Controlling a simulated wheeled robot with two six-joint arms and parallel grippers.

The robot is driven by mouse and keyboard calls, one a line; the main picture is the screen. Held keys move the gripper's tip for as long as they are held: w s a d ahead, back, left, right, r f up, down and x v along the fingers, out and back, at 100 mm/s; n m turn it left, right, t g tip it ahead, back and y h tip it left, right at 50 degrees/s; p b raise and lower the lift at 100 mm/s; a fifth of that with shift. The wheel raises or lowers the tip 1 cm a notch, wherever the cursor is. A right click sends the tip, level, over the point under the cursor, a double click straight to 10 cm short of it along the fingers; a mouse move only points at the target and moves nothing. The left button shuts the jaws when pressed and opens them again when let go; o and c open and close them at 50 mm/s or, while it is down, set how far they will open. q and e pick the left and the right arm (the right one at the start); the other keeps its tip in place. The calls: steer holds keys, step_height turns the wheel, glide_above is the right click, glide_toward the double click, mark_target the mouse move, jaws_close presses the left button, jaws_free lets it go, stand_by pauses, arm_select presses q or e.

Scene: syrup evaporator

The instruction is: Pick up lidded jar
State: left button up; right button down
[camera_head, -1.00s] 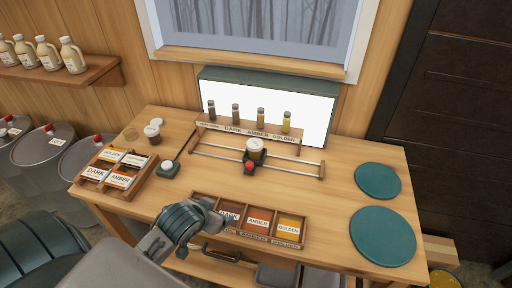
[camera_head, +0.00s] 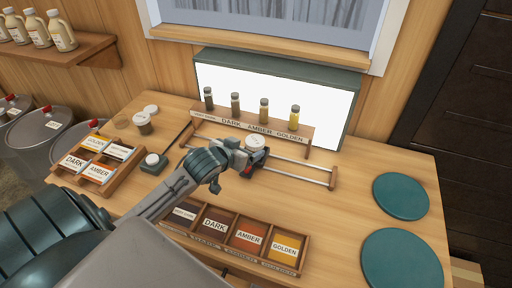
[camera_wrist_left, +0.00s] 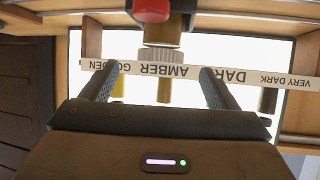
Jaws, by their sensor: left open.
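A lidded jar (camera_head: 255,142) with a pale lid sits on a small carriage on the two-rail slider, in front of the vial rack. In the left wrist view, which looks upside down, the amber jar (camera_wrist_left: 162,32) and its ribbed lid show near the top centre, behind a red knob (camera_wrist_left: 151,9). My left gripper (camera_head: 250,160) is at the carriage and partly covers it and the jar. In the wrist view its open fingers (camera_wrist_left: 158,78) stand apart, with the lid between their tips in the picture. I cannot tell whether they touch the jar. My right gripper is not in view.
The vial rack (camera_head: 250,128) with several vials stands close behind. The rails (camera_head: 295,170) run to the right. Green discs (camera_head: 400,195) lie right.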

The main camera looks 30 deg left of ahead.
mark_target(255, 144)
arm_select(q)
steer(key=shift+x, duration=1.05)
steer(key=shift+w+f, duration=0.15)
steer(key=shift+w, duration=0.15)
steer(key=p+x, duration=0.2)
steer(key=x, duration=0.2)
steer(key=shift+s+f, duration=0.1)
steer(key=shift+s, duration=0.05)
steer(key=shift+w+f, duration=0.35)
steer(key=shift+w, duration=0.1)
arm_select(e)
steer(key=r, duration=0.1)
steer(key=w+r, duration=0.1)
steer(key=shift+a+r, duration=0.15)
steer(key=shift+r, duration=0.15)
arm_select(q)
steer(key=c, duration=1.3)
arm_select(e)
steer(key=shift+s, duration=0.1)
